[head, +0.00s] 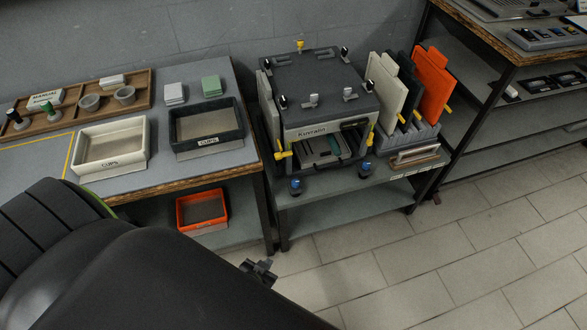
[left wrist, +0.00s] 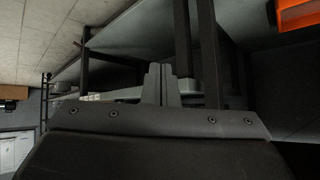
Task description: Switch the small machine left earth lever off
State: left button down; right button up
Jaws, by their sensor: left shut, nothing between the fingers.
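The small dark machine (head: 322,95), marked Kuvralin, stands on a grey stand. A yellow lever (head: 281,151) sticks out low on its left front side, and another yellow lever (head: 370,140) is on its right side. Which one is called the earth lever is not written legibly. A yellow knob (head: 300,46) and several black and white knobs are on its top. My left gripper (head: 259,271) is below and in front of the machine, well apart from it, near the stand's leg. Its fingers (left wrist: 161,84) are shut and empty in the left wrist view. My right gripper is out of view.
Two blue-topped knobs (head: 296,185) stand at the stand's front. Upright panels, including an orange one (head: 436,85), stand right of the machine. A table with a white tray (head: 112,147) and dark tray (head: 207,130) is left. The tiled floor (head: 450,250) is clear.

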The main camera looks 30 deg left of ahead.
pick_arm(q)
jog(key=w+d+r+t+y+b, duration=0.1)
jog(key=w+r+t+b, duration=0.25)
jog(key=w, duration=0.65)
jog(key=w+a+r+n+t+y+b, duration=0.1)
jog(key=w+a+r+n+y+b, duration=0.1)
jog(key=w+r+n+y+b, duration=0.2)
jog(key=w+a+r+n+t+y+b, duration=0.1)
jog(key=w+a+r+n+y+b, duration=0.1)
jog(key=w+r+n+y+b, duration=0.3)
notch_tip(320, 180, up, 9)
jog(key=y+b, duration=0.1)
jog(key=y, duration=0.3)
jog(key=shift+f+n+y+b, duration=0.15)
jog(key=shift+n+y+b, duration=0.15)
jog(key=shift+y, duration=0.1)
